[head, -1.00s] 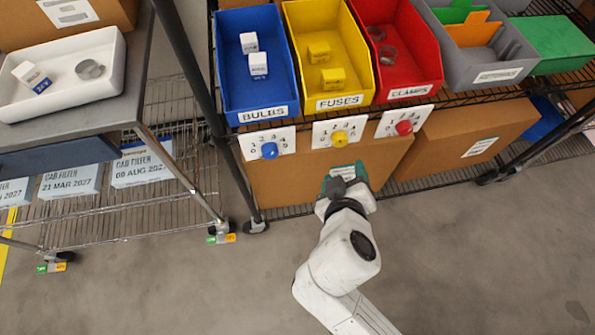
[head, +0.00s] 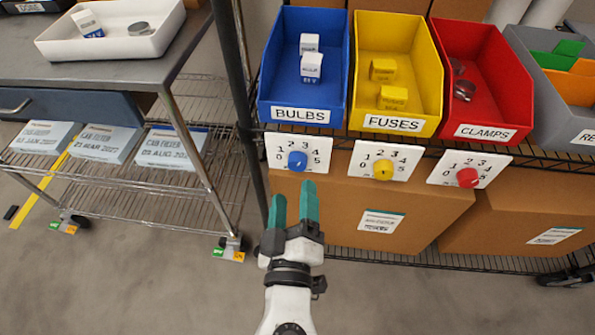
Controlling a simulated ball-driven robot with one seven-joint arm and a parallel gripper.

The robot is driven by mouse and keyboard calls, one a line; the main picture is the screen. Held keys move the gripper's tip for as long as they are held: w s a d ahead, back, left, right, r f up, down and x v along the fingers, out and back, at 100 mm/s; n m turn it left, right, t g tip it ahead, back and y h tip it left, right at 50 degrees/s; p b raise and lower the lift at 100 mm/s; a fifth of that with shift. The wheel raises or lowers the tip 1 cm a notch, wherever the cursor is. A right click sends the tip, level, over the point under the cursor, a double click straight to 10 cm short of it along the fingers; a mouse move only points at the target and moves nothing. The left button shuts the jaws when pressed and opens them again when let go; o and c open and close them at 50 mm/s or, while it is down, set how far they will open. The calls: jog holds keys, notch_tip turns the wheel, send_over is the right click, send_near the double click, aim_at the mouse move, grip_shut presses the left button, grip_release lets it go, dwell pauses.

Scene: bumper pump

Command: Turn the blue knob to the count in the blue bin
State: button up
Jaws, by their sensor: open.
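The blue bin (head: 281,99), labelled BULBS, stands on the rack shelf with two small white boxes (head: 311,66) in it, one behind the other. The blue knob (head: 297,160) sits on a white dial plate (head: 318,146) below that bin, with numbers from 0 to 5 around it. I cannot read a clear pointer mark on the knob. My gripper (head: 293,196) has green fingers, is open and empty, and is apart from the knob, just below it in the picture.
A yellow knob (head: 383,170) and a red knob (head: 467,177) sit on plates to the right, under the FUSES bin (head: 361,107) and CLAMPS bin (head: 441,117). Cardboard boxes (head: 420,207) fill the shelf below. A cart with a white tray (head: 112,47) stands left.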

aim_at(296, 166)
jog(key=w, duration=0.6)
jog(key=shift+a, duration=0.1)
jog(key=c, duration=1)
